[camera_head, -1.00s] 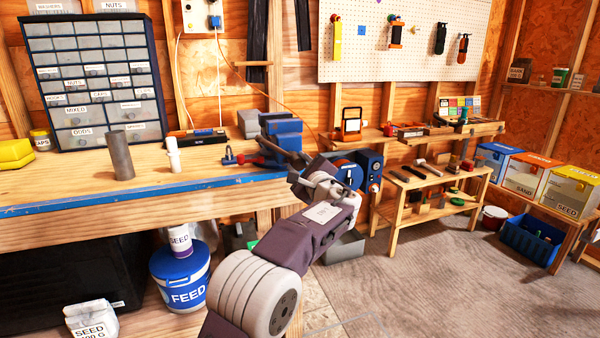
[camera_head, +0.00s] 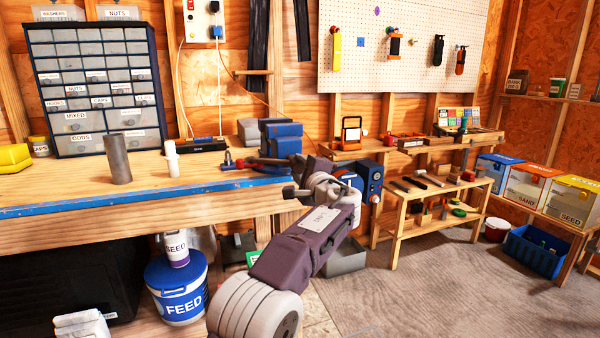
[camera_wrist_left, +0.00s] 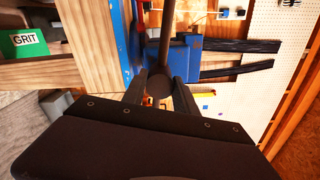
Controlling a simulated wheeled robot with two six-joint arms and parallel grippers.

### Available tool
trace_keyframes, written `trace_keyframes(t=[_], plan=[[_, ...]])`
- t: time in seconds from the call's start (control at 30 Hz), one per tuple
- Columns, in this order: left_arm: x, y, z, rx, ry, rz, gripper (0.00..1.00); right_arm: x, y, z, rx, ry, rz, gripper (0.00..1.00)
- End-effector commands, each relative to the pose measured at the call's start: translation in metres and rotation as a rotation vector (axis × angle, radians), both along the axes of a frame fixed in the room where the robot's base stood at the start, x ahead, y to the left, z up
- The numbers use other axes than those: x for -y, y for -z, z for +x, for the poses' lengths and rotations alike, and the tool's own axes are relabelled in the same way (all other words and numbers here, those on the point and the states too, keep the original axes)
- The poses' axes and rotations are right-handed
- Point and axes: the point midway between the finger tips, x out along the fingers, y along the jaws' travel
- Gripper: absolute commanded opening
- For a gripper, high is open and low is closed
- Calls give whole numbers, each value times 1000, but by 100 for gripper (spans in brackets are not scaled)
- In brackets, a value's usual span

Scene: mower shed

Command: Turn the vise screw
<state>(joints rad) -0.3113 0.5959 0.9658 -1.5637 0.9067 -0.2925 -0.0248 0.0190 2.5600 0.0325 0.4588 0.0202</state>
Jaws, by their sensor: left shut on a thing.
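The blue vise (camera_head: 281,137) stands at the right end of the workbench. It also shows in the wrist view (camera_wrist_left: 186,58), behind the fingers. My left gripper (camera_head: 308,190) is at the front of the vise, over the bench edge. Its fingers (camera_wrist_left: 160,92) are shut on the vise screw's dark bar (camera_wrist_left: 166,35), whose round end (camera_wrist_left: 159,86) sits between them. In the head view a dark knob (camera_head: 289,191) sticks out to the left of the gripper. The screw behind the gripper is mostly hidden. My right gripper is not in view.
The workbench (camera_head: 60,190) carries a grey cylinder (camera_head: 117,160), a white bottle (camera_head: 172,158) and a drawer cabinet (camera_head: 97,90). A FEED bucket (camera_head: 178,288) stands below. A low tool shelf (camera_head: 430,200) is to the right. The floor in front is clear.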

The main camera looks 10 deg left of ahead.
Motion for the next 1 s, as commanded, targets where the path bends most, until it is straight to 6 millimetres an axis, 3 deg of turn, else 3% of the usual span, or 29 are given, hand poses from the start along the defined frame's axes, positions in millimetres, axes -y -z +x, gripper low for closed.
trace_keyframes(t=[1.0], plan=[[2, -4, 0, 217, 9, -308, 0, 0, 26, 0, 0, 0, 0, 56]])
